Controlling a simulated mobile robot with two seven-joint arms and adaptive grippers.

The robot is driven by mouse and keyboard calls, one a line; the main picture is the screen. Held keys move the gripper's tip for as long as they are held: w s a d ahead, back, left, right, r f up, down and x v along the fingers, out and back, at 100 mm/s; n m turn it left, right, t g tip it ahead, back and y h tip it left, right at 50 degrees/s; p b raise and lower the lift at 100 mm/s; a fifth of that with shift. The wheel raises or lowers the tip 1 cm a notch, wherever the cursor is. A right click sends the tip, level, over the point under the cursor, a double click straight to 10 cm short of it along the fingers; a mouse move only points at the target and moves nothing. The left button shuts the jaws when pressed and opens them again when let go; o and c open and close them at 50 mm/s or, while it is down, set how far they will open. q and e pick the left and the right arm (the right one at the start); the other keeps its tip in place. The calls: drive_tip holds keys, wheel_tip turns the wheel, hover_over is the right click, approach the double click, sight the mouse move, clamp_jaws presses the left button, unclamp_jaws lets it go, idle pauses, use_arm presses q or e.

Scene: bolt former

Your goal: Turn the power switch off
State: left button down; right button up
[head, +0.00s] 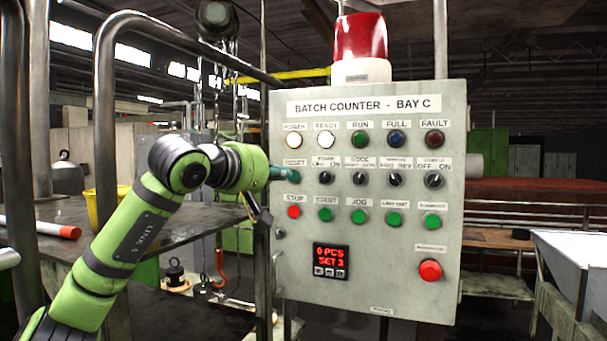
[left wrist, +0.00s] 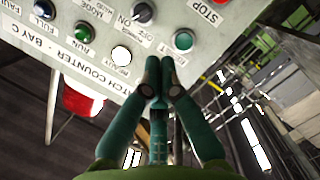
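The power switch (head: 326,178) is a small black rotary knob in the second row of the grey control panel, under a label reading OFF and ON. Its pointer is too small to read. It also shows in the left wrist view (left wrist: 143,13), upside down. My right gripper is not in view.
The white POWER lamp (head: 293,141) and READY lamp (head: 326,141) look lit above the switches. The green RESET button (left wrist: 183,40) is close to the fingers. Similar black knobs sit right of the switch. A red button (head: 430,270) is low right; a metal table (head: 190,225) stands left.

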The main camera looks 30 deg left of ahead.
sight(316, 179)
use_arm(q)
drive_tip(key=w+p, duration=0.1)
drive_tip(key=w, duration=0.2)
drive_tip(key=w+p, duration=0.1)
drive_tip(key=w, duration=0.2)
drive_tip(key=w+f+p, duration=0.1)
drive_tip(key=w+p, duration=0.1)
drive_tip(key=w, duration=0.1)
drive_tip(key=shift+w+f, duration=0.1)
drive_tip(key=shift+f, duration=0.1)
drive_tip(key=shift+f+b, duration=0.15)
drive_tip(key=shift+b, duration=0.15)
drive_tip(key=shift+d+n, duration=0.15)
drive_tip(key=shift+n, duration=0.15)
